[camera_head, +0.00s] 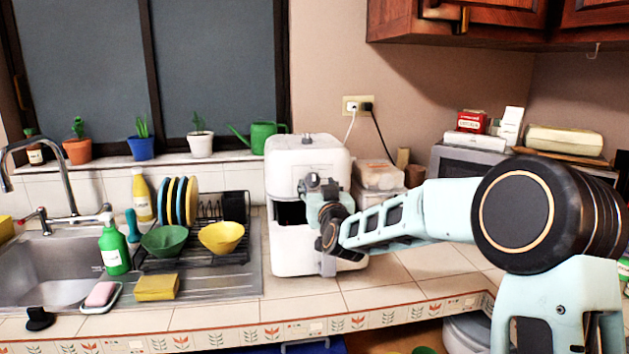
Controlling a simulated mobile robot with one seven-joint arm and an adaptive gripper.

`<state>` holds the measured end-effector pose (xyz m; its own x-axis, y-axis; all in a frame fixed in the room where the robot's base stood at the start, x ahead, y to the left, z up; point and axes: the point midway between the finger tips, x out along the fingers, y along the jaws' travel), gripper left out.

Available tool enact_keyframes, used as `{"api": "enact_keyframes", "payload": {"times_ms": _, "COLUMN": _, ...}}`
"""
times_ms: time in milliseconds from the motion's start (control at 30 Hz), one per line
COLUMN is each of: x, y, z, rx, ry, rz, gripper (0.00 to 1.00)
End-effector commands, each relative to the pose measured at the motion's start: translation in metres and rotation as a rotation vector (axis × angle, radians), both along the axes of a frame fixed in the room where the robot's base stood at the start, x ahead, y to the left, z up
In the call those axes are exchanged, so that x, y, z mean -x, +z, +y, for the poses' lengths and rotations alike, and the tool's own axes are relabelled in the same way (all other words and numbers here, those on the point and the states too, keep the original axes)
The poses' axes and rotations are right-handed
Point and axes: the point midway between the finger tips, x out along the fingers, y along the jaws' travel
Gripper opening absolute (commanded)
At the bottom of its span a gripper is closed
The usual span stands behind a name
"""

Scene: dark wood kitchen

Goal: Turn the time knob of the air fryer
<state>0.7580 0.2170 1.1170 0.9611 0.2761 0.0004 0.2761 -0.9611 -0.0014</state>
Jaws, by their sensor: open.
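The air fryer (290,153) is a white rounded appliance on the tiled counter below the window, with a dark opening in its front. My gripper (316,184) is in front of the upper right part of its face, very close to it. I cannot tell whether the fingers touch it. The time knob cannot be made out; my gripper and wrist cover part of the front. My gripper holds nothing that I can see. My arm reaches in from the right.
A dish rack (208,255) with plates and bowls stands left of the air fryer, beside the sink (50,272). Clear containers (378,176) and a microwave (450,158) are to the right. A green watering can (262,137) is on the sill. Counter in front is mostly clear.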

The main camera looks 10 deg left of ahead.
Motion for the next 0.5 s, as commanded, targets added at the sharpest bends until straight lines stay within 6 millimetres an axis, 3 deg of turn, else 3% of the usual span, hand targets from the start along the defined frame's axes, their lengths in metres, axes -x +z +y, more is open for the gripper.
{"api": "enact_keyframes", "payload": {"times_ms": 200, "x": -0.028, "y": 0.001, "z": 0.009, "rx": -0.002, "ry": 0.000, "rz": 0.001, "gripper": 0.48}}
{"api": "enact_keyframes", "payload": {"times_ms": 500, "x": -0.042, "y": 0.000, "z": 0.013, "rx": 0.000, "ry": 0.001, "rz": 0.000, "gripper": 0.48}}
